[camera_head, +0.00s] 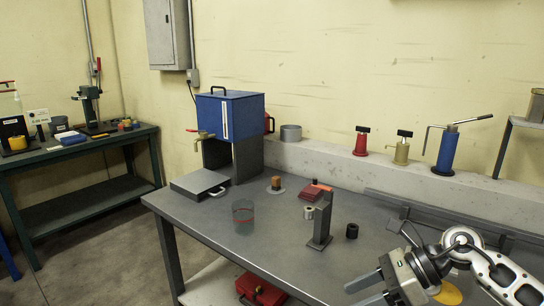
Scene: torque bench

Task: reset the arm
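My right arm comes in from the lower right corner, light grey with dark joints. Its gripper (350,295) points left over the front right of the bench. Its two grey fingers are parallel with a gap between them, and nothing shows in the gap. The lower finger is partly cut off by the bottom edge of the picture. My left gripper is not in view. A dark grey upright post on a foot (320,222) stands on the grey bench (190,219), to the left of and beyond the gripper, apart from it.
A clear beaker (243,216) stands near the bench's front edge. A blue tank (232,115) with a tap stands on a grey stand at the back left. A red toolbox (262,290) sits below.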

